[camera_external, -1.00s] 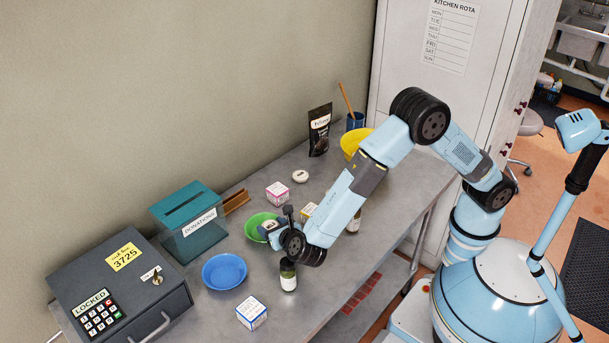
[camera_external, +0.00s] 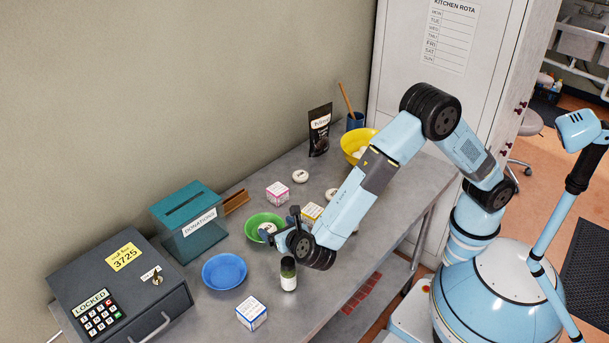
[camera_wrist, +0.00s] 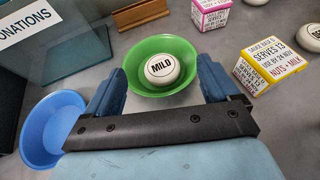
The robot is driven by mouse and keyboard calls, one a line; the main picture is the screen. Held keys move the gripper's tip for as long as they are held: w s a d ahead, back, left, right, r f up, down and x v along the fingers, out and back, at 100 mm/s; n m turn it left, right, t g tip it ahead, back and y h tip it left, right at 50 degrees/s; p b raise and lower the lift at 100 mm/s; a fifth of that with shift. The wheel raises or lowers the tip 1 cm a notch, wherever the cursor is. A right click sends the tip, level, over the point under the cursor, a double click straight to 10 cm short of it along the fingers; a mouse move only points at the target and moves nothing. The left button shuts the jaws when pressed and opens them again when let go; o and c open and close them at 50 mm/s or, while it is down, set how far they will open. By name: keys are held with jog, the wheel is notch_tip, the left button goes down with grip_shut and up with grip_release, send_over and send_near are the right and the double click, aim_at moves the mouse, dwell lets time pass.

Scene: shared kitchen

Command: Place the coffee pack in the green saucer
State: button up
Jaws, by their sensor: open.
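The green saucer (camera_external: 258,220) is on the grey table, also seen in the wrist view (camera_wrist: 162,46). A round white piece marked MILD (camera_wrist: 163,68) lies in it. My gripper (camera_wrist: 163,88) is open and empty, its blue fingers apart on the near side of the saucer. In the external view my gripper (camera_external: 284,226) is at the saucer's right side. A dark upright pouch (camera_external: 320,131) with a white label, seemingly the coffee pack, stands at the back of the table, away from my gripper.
A blue bowl (camera_external: 224,271), dark bottle (camera_external: 288,274) and blue-white box (camera_external: 252,313) are near the saucer. A pink-white box (camera_external: 277,193) and yellow-white box (camera_external: 311,213) stand behind. The donations box (camera_external: 188,222) and safe (camera_external: 125,283) are left. A yellow bowl (camera_external: 353,148) is back right.

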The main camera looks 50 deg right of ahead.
notch_tip(320, 180, up, 7)
jog(key=shift+s+r, duration=0.2)
jog(key=shift+s, duration=0.2)
jog(key=w+d+r+m+g+h, duration=0.1)
jog(key=w+d+r+m+g, duration=0.15)
jog(key=d, duration=0.55)
jog(key=w+d+r+m+g+h, duration=0.1)
jog(key=d+r+m, duration=0.3)
jog(key=d, duration=0.4)
jog(key=w+d+r+m+g, duration=0.1)
jog(key=w+d+r+m, duration=0.15)
jog(key=d, duration=0.55)
jog(key=s+d+r+m+g, duration=0.2)
jog(key=s+d+m, duration=0.15)
jog(key=d, duration=0.55)
jog(key=s+d+r+m+g, duration=0.2)
jog(key=d+m, duration=0.3)
jog(key=d, duration=0.4)
jog(key=s+d+m+t+y, duration=0.1)
jog(key=s+d+m+y, duration=0.4)
jog(key=s+d+m, duration=1)
jog(key=s, duration=0.3)
jog(key=shift+s+d+r, duration=0.15)
jog(key=shift+s+r, duration=0.1)
jog(key=shift+s, duration=0.1)
